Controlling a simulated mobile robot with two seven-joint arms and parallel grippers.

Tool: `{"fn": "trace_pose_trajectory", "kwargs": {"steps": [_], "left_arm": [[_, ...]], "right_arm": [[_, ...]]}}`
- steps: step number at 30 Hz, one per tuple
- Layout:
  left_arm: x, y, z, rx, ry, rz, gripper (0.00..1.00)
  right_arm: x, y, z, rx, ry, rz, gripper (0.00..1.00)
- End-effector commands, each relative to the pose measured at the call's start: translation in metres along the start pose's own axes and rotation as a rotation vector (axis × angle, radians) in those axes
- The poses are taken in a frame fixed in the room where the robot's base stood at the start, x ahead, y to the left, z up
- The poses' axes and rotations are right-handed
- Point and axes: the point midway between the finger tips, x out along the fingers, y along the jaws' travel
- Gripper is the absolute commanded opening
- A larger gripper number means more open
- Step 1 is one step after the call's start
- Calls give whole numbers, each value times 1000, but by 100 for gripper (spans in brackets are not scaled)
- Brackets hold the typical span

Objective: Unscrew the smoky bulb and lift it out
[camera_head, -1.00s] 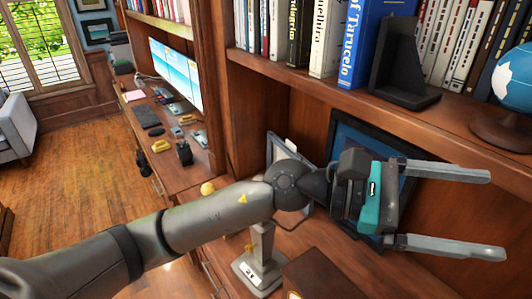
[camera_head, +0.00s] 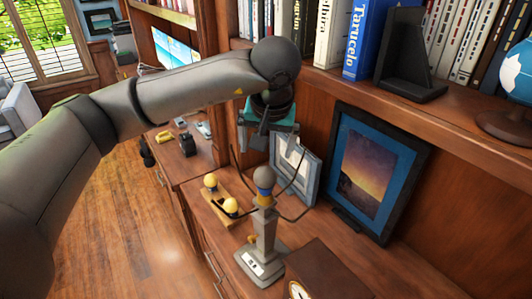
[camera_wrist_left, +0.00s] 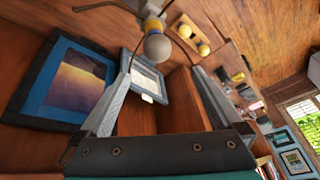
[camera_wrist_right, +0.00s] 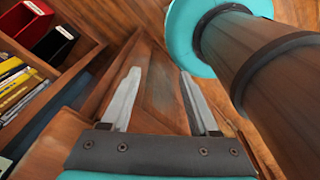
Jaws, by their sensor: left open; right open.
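A lamp with a grey stem and base (camera_head: 262,262) stands on the wooden desk. The smoky grey bulb (camera_head: 265,178) sits upright at its top with a blue and yellow collar under it. My left gripper (camera_head: 264,146) points down just above the bulb, open and empty. In the left wrist view the bulb (camera_wrist_left: 157,47) shows just beyond and between the spread fingers (camera_wrist_left: 160,72), apart from both. My right gripper (camera_wrist_right: 159,75) is open and empty in the right wrist view, over the wood floor; the head view does not show it.
Thin dark curved arms surround the lamp head. Two framed pictures (camera_head: 372,175) lean behind on the right. A brown box (camera_head: 325,275) with a clock stands in front. A book shelf (camera_head: 440,110) overhangs the back.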

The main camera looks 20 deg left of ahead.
Motion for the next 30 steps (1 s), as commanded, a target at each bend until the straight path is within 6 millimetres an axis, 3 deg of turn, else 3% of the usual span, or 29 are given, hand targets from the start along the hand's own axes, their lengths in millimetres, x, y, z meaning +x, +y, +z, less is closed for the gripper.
{"fn": "trace_pose_trajectory", "kwargs": {"steps": [5, 21, 30], "left_arm": [[20, -1, 1, -1, -5, -3, 100], [123, 0, 2, -2, -5, 0, 100], [149, 1, 2, -1, -3, 2, 100]], "right_arm": [[-4, 0, -1, 1, 0, 0, 61], [-20, 1, -2, 2, 0, 1, 61], [-22, 1, -3, 2, 0, 1, 61]]}}
